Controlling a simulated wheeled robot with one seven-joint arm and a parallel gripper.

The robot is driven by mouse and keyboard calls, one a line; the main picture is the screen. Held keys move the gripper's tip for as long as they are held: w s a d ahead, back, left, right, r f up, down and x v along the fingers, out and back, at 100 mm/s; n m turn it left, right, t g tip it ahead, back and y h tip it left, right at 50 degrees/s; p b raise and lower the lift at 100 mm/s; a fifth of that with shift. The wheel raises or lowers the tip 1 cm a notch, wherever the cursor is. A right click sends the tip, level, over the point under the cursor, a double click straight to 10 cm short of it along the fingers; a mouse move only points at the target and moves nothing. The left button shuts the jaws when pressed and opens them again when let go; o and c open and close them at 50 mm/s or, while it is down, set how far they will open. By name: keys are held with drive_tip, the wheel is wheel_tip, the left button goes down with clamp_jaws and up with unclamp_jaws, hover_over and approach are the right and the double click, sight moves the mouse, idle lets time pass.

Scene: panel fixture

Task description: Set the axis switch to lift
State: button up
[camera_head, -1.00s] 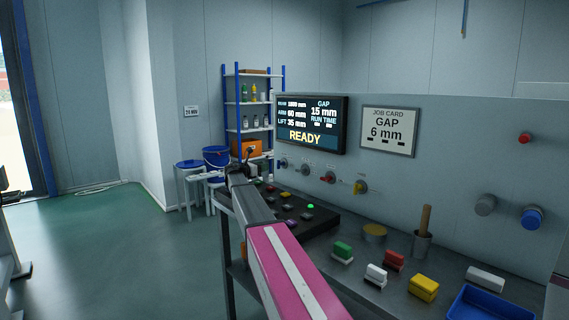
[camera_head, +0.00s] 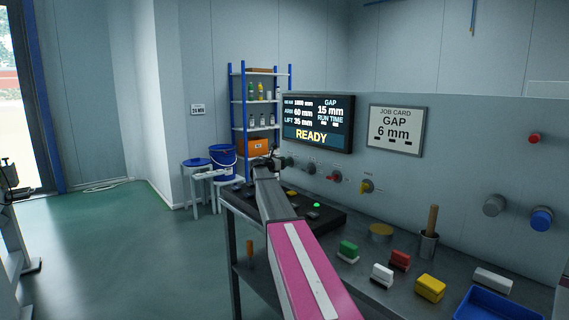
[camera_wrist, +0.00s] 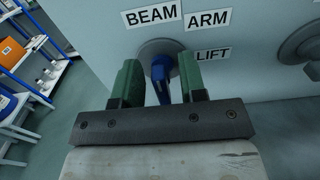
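The axis switch (camera_wrist: 160,75) is a blue handle on a round grey base in the wrist view. Labels BEAM (camera_wrist: 150,14), ARM (camera_wrist: 208,19) and LIFT (camera_wrist: 212,54) stand above and to its right. Which label the handle points at is hard to tell. My gripper (camera_wrist: 160,82) has its two green fingers on either side of the blue handle, with a narrow gap showing on each side. It is open. In the head view my gripper (camera_head: 268,162) is at the left end of the panel's knob row, and I cannot make out the switch there.
Another knob (camera_wrist: 303,42) is close on the right in the wrist view. The display (camera_head: 318,124) reads READY, ARM 60 mm, LIFT 35 mm.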

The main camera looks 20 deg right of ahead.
clamp_jaws()
drive_tip(key=shift+m, duration=0.3)
drive_tip(key=m, duration=0.4)
drive_tip(key=shift+s+d+f, duration=0.1)
drive_tip(key=shift+s, duration=0.2)
drive_tip(key=shift+s+d+f+m, duration=0.1)
drive_tip(key=shift+f+m, duration=0.1)
drive_tip(key=shift+m, duration=2)
drive_tip(key=shift+s+a+f+m, duration=0.1)
drive_tip(key=shift+s+f+m, duration=0.05)
drive_tip(key=shift+m, duration=2.05)
drive_tip(key=shift+s+d+f+m, duration=0.1)
drive_tip(key=shift+f+m, duration=0.1)
drive_tip(key=shift+m, duration=2)
